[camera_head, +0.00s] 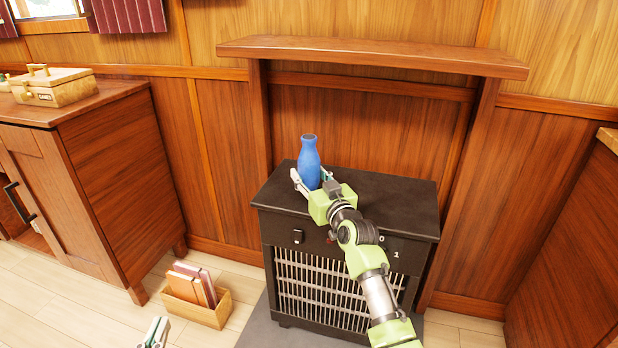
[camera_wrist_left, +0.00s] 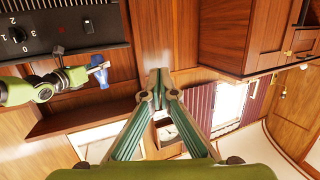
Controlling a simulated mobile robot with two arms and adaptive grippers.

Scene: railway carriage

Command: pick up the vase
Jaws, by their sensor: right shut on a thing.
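The blue vase (camera_head: 309,160) stands upright at the back left of the black heater's top (camera_head: 392,200). It also shows small in the left wrist view (camera_wrist_left: 103,78), where the picture is upside down. My right gripper (camera_head: 311,180) is shut on the vase, with one finger on each side of its lower body. The gripper hides the vase's base, so I cannot tell whether it touches the heater top. My left gripper (camera_head: 154,333) is low at the bottom edge of the head view, away from the vase. In the left wrist view its fingers (camera_wrist_left: 160,82) are together and empty.
A wooden shelf (camera_head: 370,52) juts out above the heater, with side posts around it. A small crate of books (camera_head: 197,295) sits on the floor. The heater's top right is clear.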

